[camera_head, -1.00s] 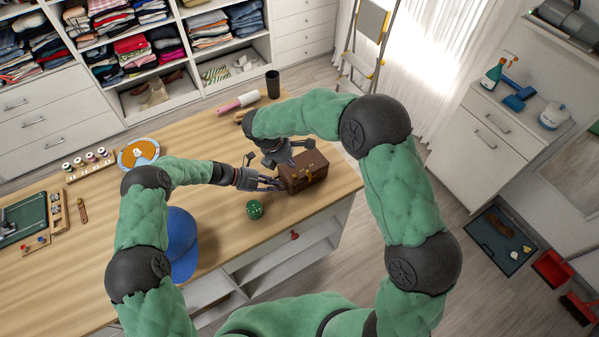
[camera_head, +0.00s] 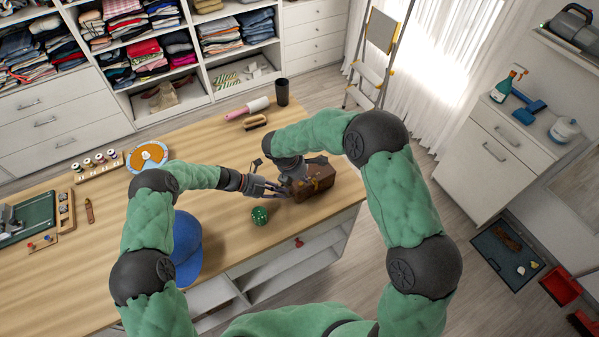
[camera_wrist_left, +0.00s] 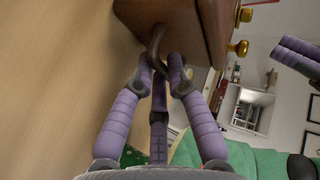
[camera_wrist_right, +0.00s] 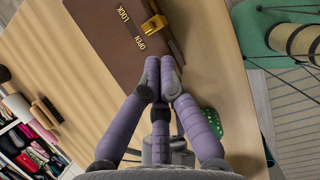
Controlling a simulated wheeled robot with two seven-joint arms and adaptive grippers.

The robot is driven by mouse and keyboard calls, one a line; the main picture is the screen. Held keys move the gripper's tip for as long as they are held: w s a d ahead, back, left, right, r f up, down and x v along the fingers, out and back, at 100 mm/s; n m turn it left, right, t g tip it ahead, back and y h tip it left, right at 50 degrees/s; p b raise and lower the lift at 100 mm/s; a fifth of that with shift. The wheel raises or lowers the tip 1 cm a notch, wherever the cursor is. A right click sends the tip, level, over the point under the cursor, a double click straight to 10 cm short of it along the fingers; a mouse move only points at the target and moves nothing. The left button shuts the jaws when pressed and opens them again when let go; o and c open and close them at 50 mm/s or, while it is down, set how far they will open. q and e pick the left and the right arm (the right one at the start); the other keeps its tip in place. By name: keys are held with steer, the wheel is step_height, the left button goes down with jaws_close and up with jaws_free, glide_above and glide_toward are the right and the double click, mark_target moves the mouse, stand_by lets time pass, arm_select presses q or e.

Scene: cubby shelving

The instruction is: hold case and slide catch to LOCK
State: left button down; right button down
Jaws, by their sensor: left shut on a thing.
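The brown case (camera_head: 318,186) stands near the right end of the wooden table. My left gripper (camera_head: 278,190) is shut on the dark curved handle (camera_wrist_left: 155,42) at the case's side. In the right wrist view the case top (camera_wrist_right: 100,35) carries raised lettering; one word reads LOCK (camera_wrist_right: 123,13). The brass catch (camera_wrist_right: 153,25) sits beside the lettering. My right gripper (camera_wrist_right: 162,70) is over the case top with its fingertips together, just short of the catch. No thing shows between them. In the head view my right gripper hides part of the top.
A green ball-like die (camera_head: 260,215) lies just in front of the case, close to my left gripper. A blue cap (camera_head: 186,247) lies to the left.

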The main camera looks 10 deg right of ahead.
mark_target(315, 179)
steer(key=shift+x, duration=1.65)
steer(key=shift+w+d, duration=0.25)
steer(key=shift+d, duration=0.45)
steer(key=shift+w+d, duration=0.25)
steer(key=shift+d, duration=0.45)
steer(key=shift+a, duration=0.1)
steer(key=shift+r, duration=0.15)
steer(key=v, duration=0.9)
steer(key=shift+a+r, duration=0.2)
steer(key=shift+r, duration=0.1)
arm_select(q)
steer(key=c, duration=1.2)
jaws_free()
steer(key=shift+o, duration=0.2)
